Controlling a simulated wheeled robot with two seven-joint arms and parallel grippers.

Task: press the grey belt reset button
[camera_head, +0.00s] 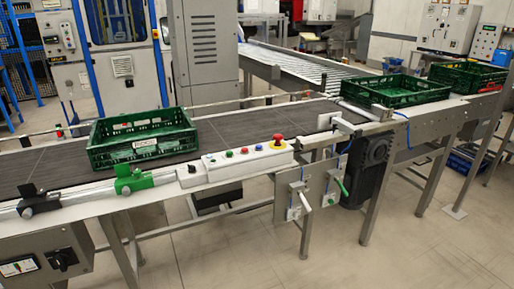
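A long pale control box (248,160) sits on the near rail of the conveyor belt (60,166). A red mushroom button on a yellow base (278,142) is at the box's right end. A dark knob (192,169) is at its left end. Neither of my grippers is in view.
A green crate (143,152) stands on the belt behind and left of the box. More green crates (397,98) stand at the right. A green clamp (130,179) and a black clamp (38,205) sit on the near rail. Floor at lower right is clear.

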